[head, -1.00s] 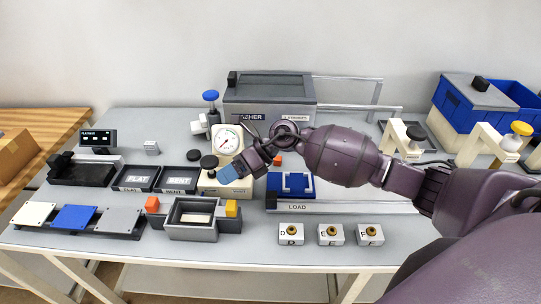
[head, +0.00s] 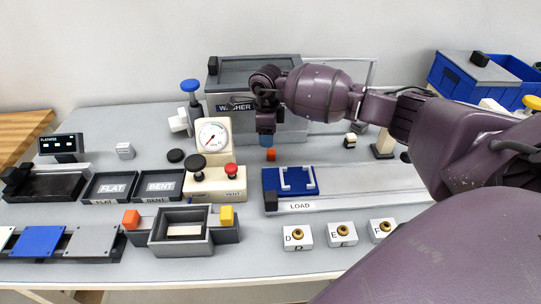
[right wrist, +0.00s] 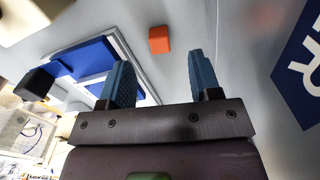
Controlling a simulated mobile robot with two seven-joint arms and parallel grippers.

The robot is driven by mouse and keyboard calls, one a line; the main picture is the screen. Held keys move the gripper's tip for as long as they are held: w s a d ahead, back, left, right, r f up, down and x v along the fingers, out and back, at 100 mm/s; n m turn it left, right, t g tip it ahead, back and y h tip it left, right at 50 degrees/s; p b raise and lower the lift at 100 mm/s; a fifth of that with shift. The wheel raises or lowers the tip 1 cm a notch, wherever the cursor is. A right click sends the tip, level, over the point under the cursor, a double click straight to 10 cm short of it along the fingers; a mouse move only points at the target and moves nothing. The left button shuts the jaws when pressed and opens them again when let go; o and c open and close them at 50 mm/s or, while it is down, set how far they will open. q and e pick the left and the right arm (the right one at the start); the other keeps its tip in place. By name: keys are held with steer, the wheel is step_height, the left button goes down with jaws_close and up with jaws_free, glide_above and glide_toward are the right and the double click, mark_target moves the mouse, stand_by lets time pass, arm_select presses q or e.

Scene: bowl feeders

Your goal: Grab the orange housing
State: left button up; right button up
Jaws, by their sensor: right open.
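A small orange block (head: 271,155), which looks like the orange housing, stands on the grey table in front of the washer. In the right wrist view the orange block (right wrist: 159,40) lies beyond and between my two blue fingertips, apart from them. My right gripper (head: 266,136) points down just above and behind the block in the head view. In the right wrist view the right gripper (right wrist: 160,68) is open with nothing between its fingers. My left gripper is in neither view.
The washer (head: 290,122) stands close behind my right gripper. The blue load fixture (head: 275,187) is in front, right of the gauge stand (head: 214,141) with its red knob (head: 232,170). Labelled blocks stand at the front right.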

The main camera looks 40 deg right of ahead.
mark_target(268, 152)
step_height(268, 152, down, 7)
steer(key=shift+s+f, duration=0.15)
steer(key=shift+f, duration=0.05)
stand_by(0.3)
steer(key=shift+r, duration=0.1)
steer(key=c, duration=1)
